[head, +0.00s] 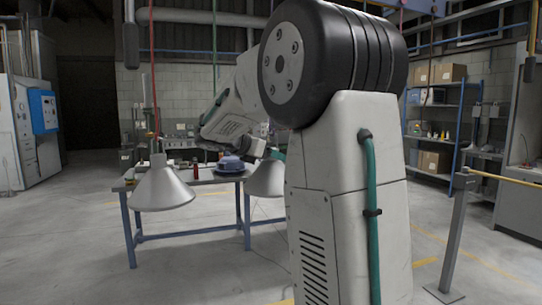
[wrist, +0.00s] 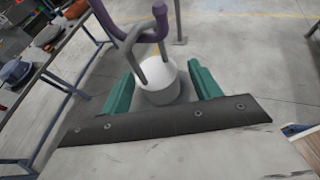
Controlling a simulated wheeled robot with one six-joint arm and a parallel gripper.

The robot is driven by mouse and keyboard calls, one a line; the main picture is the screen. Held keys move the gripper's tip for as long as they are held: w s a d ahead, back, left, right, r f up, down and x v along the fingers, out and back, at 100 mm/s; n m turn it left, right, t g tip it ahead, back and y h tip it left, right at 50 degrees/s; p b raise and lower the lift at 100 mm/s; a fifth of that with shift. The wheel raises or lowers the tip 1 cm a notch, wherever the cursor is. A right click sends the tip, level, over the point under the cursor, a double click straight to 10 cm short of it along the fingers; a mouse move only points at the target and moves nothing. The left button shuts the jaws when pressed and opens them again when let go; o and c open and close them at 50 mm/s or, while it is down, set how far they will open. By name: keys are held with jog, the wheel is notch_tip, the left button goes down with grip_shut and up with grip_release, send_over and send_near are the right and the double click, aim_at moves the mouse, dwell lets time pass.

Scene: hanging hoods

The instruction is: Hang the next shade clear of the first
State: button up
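One grey metal shade (head: 162,190) hangs upright on a red cord at the left of the head view. A second grey shade (head: 265,180) is right of it, partly hidden behind my arm, with clear space between the two. In the wrist view, a pale grey cap with a metal loop (wrist: 158,84) is between the teal fingers of my gripper (wrist: 163,76). A gap shows between the cap and the right finger; the left finger is close to the cap. A purple hook (wrist: 134,37) crosses the loop; whether it bears the weight I cannot tell.
A workbench (head: 128,186) with blue legs and several items stands behind the shades. A grey post (head: 455,235) with a yellow rail is at the right, in front of blue shelving (head: 461,120). The floor below the shades is mostly open.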

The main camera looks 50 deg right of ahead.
jog(key=v, duration=0.8)
dwell(0.4)
